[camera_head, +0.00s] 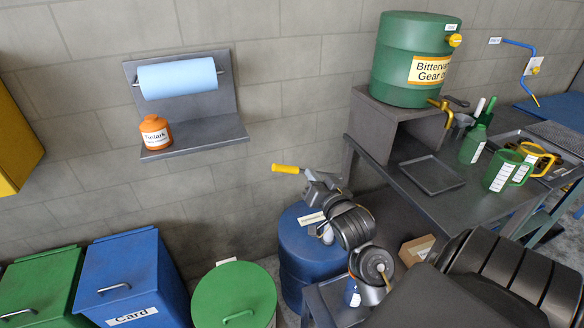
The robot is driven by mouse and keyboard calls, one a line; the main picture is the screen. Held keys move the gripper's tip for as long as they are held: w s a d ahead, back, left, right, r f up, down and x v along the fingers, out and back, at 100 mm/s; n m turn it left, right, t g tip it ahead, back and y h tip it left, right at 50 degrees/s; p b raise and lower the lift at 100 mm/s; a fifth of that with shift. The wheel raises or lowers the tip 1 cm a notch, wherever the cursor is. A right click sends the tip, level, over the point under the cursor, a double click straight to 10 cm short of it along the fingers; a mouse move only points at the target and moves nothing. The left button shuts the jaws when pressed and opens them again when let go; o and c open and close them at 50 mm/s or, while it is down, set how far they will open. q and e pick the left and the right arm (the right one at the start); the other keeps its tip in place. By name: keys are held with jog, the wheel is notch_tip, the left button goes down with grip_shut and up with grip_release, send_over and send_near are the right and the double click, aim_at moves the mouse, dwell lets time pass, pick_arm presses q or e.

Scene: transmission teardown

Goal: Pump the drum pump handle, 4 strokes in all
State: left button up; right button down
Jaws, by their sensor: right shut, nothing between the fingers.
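The drum pump's handle (287,169) is a yellow grip that points left, above a blue drum (301,262) with a white label on its top. The pump body below the handle is mostly hidden behind my right gripper and wrist. My right gripper (312,181) is shut and empty, close to the right end of the yellow grip. I cannot tell whether it touches the handle's lever. My left gripper is not in view.
A green lidded bin (234,296) and a blue Card bin (130,280) stand left of the drum. A grey bench (432,205) with a green oil drum (414,60) is at right. A wall shelf (195,137) holds an orange container (155,132).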

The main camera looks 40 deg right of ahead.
jog(key=p, duration=0.3)
send_over(292, 168)
jog(key=s, duration=0.4)
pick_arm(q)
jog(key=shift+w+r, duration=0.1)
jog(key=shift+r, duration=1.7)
pick_arm(e)
jog(key=shift+w+a+f, duration=0.3)
jog(key=shift+w+f, duration=0.05)
jog(key=shift+f, duration=0.35)
jog(key=shift+w+a+f, duration=0.25)
jog(key=shift+w+f, duration=0.05)
jog(key=shift+f, duration=0.4)
jog(key=shift+w+a+f, duration=0.3)
jog(key=shift+w+f, duration=0.05)
jog(key=shift+f, duration=0.35)
